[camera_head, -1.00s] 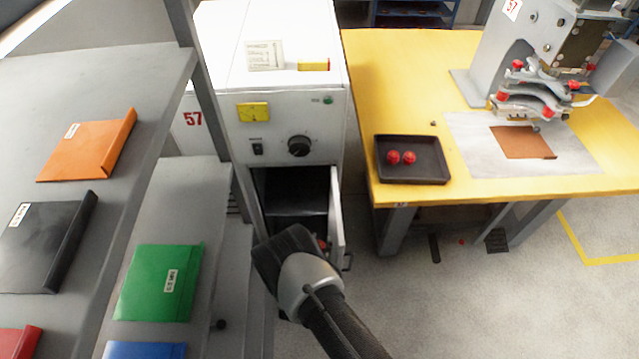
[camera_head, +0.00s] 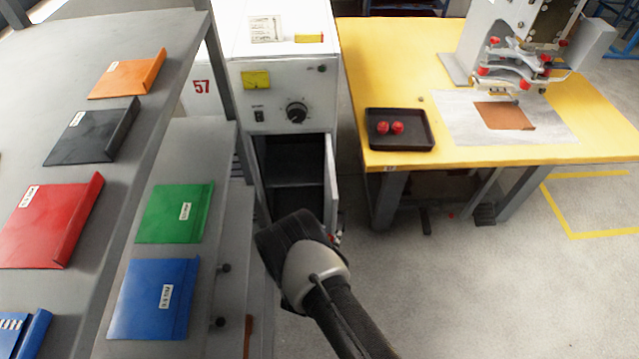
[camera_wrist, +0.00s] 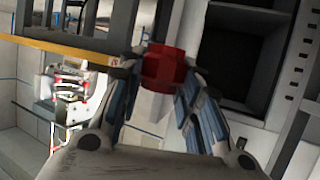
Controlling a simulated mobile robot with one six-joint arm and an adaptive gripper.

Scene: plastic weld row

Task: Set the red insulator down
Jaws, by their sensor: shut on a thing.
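My gripper (camera_wrist: 160,84) is shut on a red insulator (camera_wrist: 163,66) in the wrist view, holding it between the fingertips. In the head view my arm hides most of the gripper, and only a small bit of red shows past the wrist, near the open cabinet door. Two similar red pieces (camera_head: 390,128) lie in a black tray (camera_head: 400,146) on the yellow table (camera_head: 470,158), to the right of my gripper.
The white cabinet (camera_head: 300,80) stands ahead with its door (camera_head: 330,185) open and a dark compartment inside. A grey shelf (camera_head: 110,200) with coloured folders is at the left. A press (camera_head: 530,45) stands on the table. Floor at the right is clear.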

